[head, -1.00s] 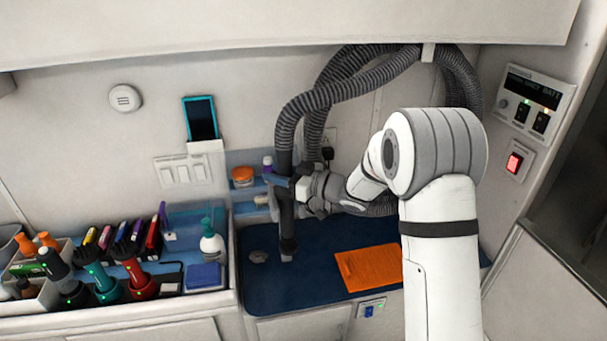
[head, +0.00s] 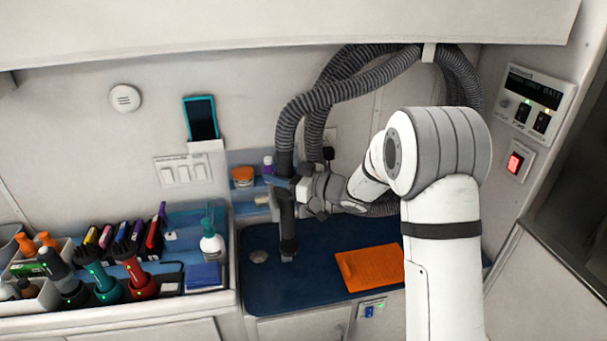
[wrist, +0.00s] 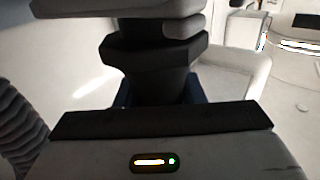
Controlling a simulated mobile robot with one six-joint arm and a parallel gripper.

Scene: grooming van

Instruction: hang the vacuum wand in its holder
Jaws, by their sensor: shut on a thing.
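The vacuum wand (head: 287,222) is a dark upright tube with its grey ribbed hose (head: 295,108) rising from the top. My gripper (head: 288,190) is shut on the wand's upper part and holds it roughly upright in front of the back wall. The wand's foot shows over the blue counter mat; I cannot tell whether it touches. In the wrist view the black, stepped wand body (wrist: 150,75) stands right in front of my gripper's palm, and its fingertips are hidden. I cannot make out the wand's holder in either view.
A shelf with an orange-lidded jar (head: 242,177) is behind to the left.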

